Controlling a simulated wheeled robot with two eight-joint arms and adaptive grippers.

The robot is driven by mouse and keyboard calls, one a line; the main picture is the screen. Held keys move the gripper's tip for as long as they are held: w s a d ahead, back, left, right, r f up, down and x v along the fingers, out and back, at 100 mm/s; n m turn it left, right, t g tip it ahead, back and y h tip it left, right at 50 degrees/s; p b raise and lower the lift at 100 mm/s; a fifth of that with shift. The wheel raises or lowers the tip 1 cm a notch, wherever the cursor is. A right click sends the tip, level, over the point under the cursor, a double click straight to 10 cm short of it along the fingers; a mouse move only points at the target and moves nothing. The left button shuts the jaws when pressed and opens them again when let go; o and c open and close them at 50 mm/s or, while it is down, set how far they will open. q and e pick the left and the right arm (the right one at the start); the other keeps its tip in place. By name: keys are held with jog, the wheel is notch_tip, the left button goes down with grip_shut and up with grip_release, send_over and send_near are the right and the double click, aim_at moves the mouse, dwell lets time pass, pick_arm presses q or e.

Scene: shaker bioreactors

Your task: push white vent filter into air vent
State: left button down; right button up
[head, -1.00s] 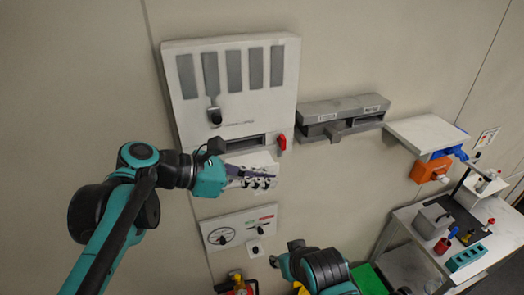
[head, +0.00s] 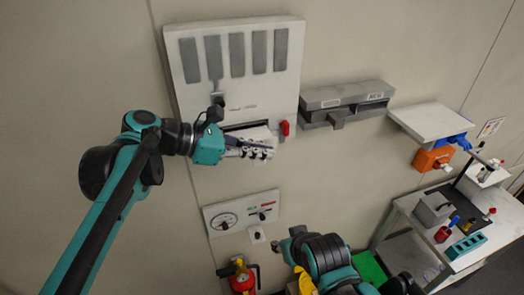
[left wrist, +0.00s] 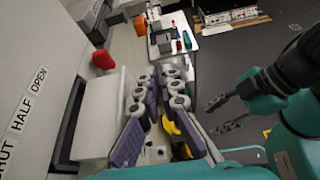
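The white vent filter (head: 247,133) is a white block at the dark slot of the air vent (head: 204,104), the white wall panel with grey louvres. It sits partly in the slot and still sticks out. In the left wrist view the filter (left wrist: 104,112) is left of the fingers. My left gripper (head: 262,150) lies along the filter's front lower side, close to or touching it; contact is unclear. Its fingers (left wrist: 158,92) run near each other, with a gap towards their base. My right gripper (left wrist: 224,114) shows in the left wrist view with two prongs apart, holding nothing visible.
A red knob (head: 285,128) sits right of the slot. A gauge panel (head: 242,213) is below, and a fire extinguisher (head: 242,278) lower still. A grey wall unit (head: 345,103), a white shelf (head: 430,122) and a laden cart (head: 450,262) stand to the right.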

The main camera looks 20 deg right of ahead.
aim_at(266, 136)
pick_arm(q)
jog(key=shift+w+a, duration=0.2)
jog(key=shift+w, duration=3.2)
dwell(3.6)
jog(key=c, duration=1.6)
grip_release()
jog(key=shift+c, duration=0.2)
